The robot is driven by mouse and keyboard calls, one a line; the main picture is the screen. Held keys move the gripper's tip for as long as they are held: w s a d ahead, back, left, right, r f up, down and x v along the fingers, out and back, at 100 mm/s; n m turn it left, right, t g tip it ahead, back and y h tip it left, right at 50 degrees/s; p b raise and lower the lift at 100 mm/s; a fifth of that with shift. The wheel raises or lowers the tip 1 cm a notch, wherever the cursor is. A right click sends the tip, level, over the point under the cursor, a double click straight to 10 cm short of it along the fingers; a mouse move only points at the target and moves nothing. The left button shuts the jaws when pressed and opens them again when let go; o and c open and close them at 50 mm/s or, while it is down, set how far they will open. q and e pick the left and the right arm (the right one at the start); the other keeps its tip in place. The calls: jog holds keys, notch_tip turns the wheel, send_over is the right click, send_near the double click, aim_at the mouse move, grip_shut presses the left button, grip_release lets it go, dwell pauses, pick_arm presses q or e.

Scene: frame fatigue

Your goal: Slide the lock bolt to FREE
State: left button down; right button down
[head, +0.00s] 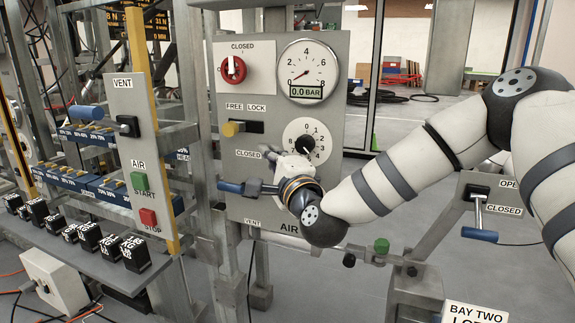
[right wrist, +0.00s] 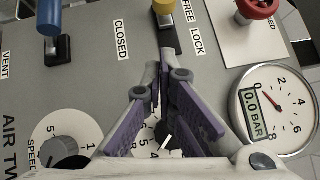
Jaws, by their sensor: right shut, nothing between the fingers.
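The lock bolt's yellow knob (head: 233,128) sits at the left end of a dark horizontal slot, under the word FREE on the FREE/LOCK label (head: 246,106). It also shows in the right wrist view (right wrist: 163,8), cut by the top edge. My right gripper (head: 268,151) is shut and empty in front of the grey panel, below and right of the knob and apart from it. In the wrist view its fingers (right wrist: 166,58) point toward the knob with a gap between. My left gripper is not in view.
A blue-handled lever (head: 231,187) juts from the panel left of my right gripper. A numbered dial (head: 308,141) is partly behind the gripper. Above are a red knob (head: 233,70) and a gauge (head: 307,71) reading 0.0 bar. A post with start and stop buttons stands left.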

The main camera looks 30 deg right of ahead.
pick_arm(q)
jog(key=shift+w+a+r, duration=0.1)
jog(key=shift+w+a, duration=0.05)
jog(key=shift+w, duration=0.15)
pick_arm(e)
jog(key=shift+s+a+f, duration=0.15)
jog(key=shift+s, duration=0.6)
jog(key=shift+s+a+f, duration=0.1)
jog(key=shift+s+a, duration=0.1)
jog(key=shift+s, duration=0.6)
jog(key=shift+s+a+f, duration=0.15)
jog(key=shift+s, duration=0.6)
